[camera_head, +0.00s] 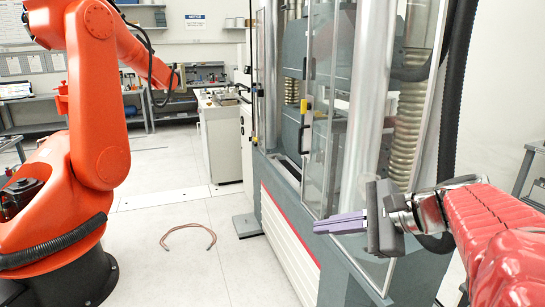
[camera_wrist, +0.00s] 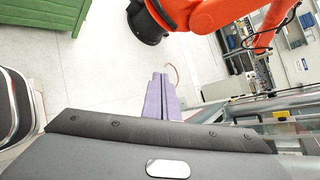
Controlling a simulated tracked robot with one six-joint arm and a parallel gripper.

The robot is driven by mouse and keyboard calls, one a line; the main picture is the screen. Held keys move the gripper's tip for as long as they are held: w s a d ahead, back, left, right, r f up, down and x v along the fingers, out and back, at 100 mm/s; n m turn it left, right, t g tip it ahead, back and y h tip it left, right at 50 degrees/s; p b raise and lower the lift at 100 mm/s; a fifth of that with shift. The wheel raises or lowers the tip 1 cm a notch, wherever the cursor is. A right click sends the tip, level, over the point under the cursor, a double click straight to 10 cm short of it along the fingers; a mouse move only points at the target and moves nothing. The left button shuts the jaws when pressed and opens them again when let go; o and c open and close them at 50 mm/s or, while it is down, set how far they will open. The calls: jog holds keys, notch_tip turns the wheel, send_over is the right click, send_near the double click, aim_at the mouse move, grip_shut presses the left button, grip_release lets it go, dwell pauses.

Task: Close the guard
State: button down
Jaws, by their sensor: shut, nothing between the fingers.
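The guard is made of clear panels in thin metal frames on the front of the grey testing machine. One framed panel (camera_head: 321,50) carries a yellow-and-black handle (camera_head: 306,106). A larger clear panel (camera_head: 416,60) stands on the near right side, at an angle and apart from the far one. My gripper (camera_head: 318,227) has purple fingers pressed together with nothing between them. In the head view it overlaps the lower part of the near panel; contact cannot be told. In the wrist view the fingers (camera_wrist: 163,95) point over the floor, with a framed edge (camera_wrist: 285,128) at right.
A large orange robot arm (camera_head: 97,100) stands on the left. A curved brown hose (camera_head: 188,232) lies on the floor. A grey foot pedal (camera_head: 247,225) is beside the machine base. A green cabinet (camera_wrist: 45,12) shows in the wrist view.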

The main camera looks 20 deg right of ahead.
aim_at(417, 166)
jog(key=s+d+r+m+t+h, duration=0.2)
jog(key=s+d+m, duration=0.2)
jog(key=d, duration=0.5)
jog(key=s+d+r+m+t+h, duration=0.2)
jog(key=d+m, duration=0.4)
jog(key=d, duration=0.3)
jog(key=s+d+r+m+t+h, duration=0.2)
jog(key=s+d+r+m+t, duration=0.1)
jog(key=s+d, duration=0.4)
jog(key=d+m+t, duration=0.1)
jog(key=d+m, duration=0.1)
jog(key=shift+r+m+h, duration=0.2)
jog(key=shift+m+h, duration=0.1)
jog(key=shift+m, duration=0.1)
jog(key=shift+w+d, duration=0.1)
jog(key=shift+w, duration=0.1)
jog(key=w, duration=1.3)
jog(key=shift+w, duration=0.4)
